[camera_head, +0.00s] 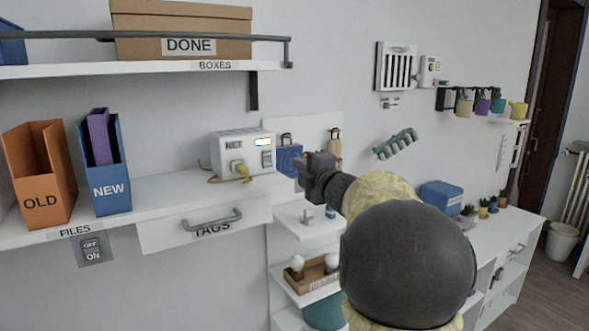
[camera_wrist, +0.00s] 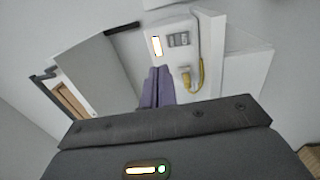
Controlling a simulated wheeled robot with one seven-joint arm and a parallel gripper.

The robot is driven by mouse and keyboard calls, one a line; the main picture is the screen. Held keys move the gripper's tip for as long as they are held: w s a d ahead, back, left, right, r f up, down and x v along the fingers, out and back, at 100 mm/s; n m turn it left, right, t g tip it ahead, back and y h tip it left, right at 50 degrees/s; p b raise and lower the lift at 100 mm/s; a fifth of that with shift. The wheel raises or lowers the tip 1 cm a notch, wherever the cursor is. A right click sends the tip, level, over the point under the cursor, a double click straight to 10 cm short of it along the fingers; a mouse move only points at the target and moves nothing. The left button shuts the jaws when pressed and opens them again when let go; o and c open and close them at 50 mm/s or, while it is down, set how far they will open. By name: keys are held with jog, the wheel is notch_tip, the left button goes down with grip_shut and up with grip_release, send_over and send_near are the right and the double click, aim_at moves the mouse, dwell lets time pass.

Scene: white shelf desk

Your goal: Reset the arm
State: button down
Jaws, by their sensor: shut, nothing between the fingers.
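My arm reaches in from the lower right in the head view. My gripper (camera_head: 299,168) is shut and empty, held in the air just right of the white NET box (camera_head: 222,152). In the wrist view my gripper's purple-grey fingers (camera_wrist: 156,86) lie together, below and left of the same white box (camera_wrist: 171,43) with its lit panel. A yellow plug and cable (camera_head: 243,172) are at the front of the box.
An orange OLD file (camera_head: 40,175) and blue NEW file (camera_head: 111,190) stand on the shelf (camera_head: 170,190) at left. A TAGS drawer (camera_head: 165,233) is below. A DONE box (camera_head: 180,20) sits on the upper shelf. A blue box (camera_head: 440,196) stands right, beyond my arm.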

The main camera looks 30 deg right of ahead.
jog(key=shift+a, duration=0.45)
jog(key=shift+d, duration=0.1)
jog(key=s+a+f+m+g+h, duration=0.1)
jog(key=s+a+f+m+g, duration=0.2)
jog(key=f, duration=0.4)
jog(key=s+a+f+m+g+h, duration=0.1)
jog(key=a+f+m+g, duration=0.1)
jog(key=a+f+m, duration=0.4)
jog(key=s+a+f+m+g+h, duration=0.1)
jog(key=s+f+m+g, duration=0.15)
jog(key=f, duration=0.55)
jog(key=s+a+f+m+g+y, duration=0.1)
jog(key=s+a+f+m+g, duration=0.2)
jog(key=s+f, duration=0.4)
jog(key=s+a+f+m+g+y, duration=0.1)
jog(key=s+a+f+m+g, duration=0.3)
jog(key=s+a+f, duration=0.3)
jog(key=s+g, duration=0.1)
jog(key=s, duration=0.4)
jog(key=shift+a+f+g, duration=0.15)
jog(key=shift+a+g, duration=0.15)
jog(key=shift+g, duration=0.05)
